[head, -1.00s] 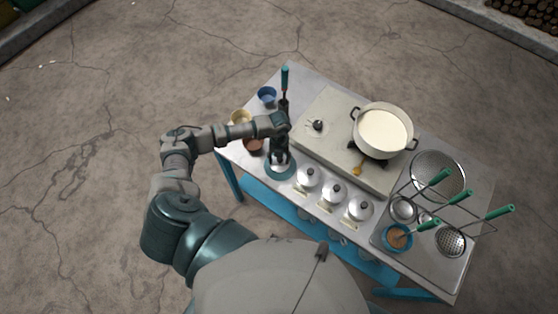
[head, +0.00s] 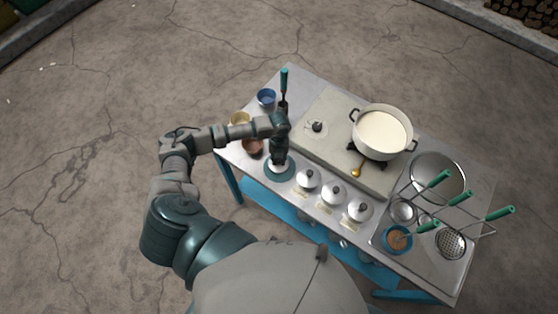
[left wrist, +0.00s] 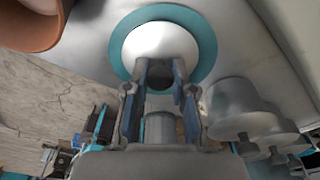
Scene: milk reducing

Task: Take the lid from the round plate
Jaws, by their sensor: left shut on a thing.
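The round plate (head: 268,175) has a wide teal rim and stands at the left front of the table. It also shows in the left wrist view (left wrist: 208,45), with the pale round lid (left wrist: 140,42) in its middle. My left gripper (head: 279,160) is above the plate and hides much of the lid in the head view. In the left wrist view its two fingers (left wrist: 162,72) are shut on the lid's dark knob. The lid appears to rest on the plate; I cannot tell whether there is a gap. My right gripper is not in view.
Several lidded silver pots (head: 333,193) stand in a row right of the plate. A brown bowl (head: 252,147) is close on its left. A pot of milk (head: 383,132) sits on the stove (head: 322,150) behind. Strainers and ladles crowd the right end.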

